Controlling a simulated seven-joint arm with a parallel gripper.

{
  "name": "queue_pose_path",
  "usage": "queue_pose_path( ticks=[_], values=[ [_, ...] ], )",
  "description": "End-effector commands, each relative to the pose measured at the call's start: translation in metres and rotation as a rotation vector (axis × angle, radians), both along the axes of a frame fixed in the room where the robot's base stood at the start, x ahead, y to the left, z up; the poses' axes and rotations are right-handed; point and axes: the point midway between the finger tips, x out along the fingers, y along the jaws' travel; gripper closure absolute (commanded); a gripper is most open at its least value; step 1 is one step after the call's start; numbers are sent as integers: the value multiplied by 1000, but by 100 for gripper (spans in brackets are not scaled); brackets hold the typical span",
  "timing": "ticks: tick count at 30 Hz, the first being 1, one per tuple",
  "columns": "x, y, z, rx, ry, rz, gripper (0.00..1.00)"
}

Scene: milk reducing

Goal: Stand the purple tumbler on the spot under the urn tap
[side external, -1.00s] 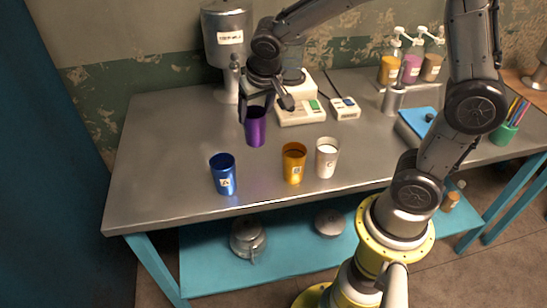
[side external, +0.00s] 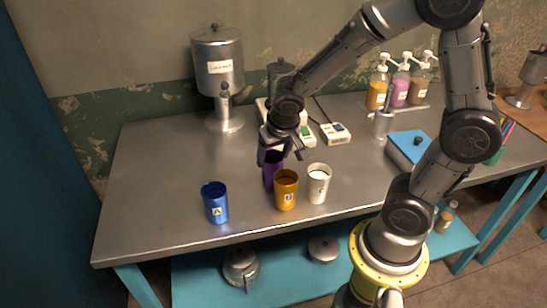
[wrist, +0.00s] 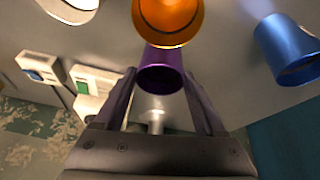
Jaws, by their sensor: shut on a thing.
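The purple tumbler (side external: 269,176) is in my gripper (side external: 271,150), just behind the orange tumbler and partly hidden by it and by the gripper. In the wrist view the tumbler (wrist: 161,68) sits between the two fingers (wrist: 159,80), which are shut on it. I cannot tell whether its base touches the table. The urn (side external: 217,65) stands at the back left, with its tap (side external: 224,90) facing the front above a round metal foot (side external: 223,122). No tumbler stands under the tap. My gripper is to the right of and nearer the front than the tap.
The orange tumbler (side external: 286,191) is right in front of the purple one, with the white tumbler (side external: 318,184) to its right. The blue tumbler (side external: 215,203) stands left, near the front edge. Scales (side external: 334,133) and pump bottles (side external: 399,87) are behind. The table's left (side external: 160,175) is bare.

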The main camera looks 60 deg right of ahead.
Motion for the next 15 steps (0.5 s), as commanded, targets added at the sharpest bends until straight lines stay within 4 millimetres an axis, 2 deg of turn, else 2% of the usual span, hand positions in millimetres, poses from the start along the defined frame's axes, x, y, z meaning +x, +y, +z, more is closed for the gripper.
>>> queue_pose_path(
  ticks=[3, 14, 15],
  values=[
    [0, 0, -8, 1, 1, 1, 100],
    [0, 0, -11, 2, -1, 0, 100],
    [0, 0, -11, 2, -1, 0, 22]
  ],
)
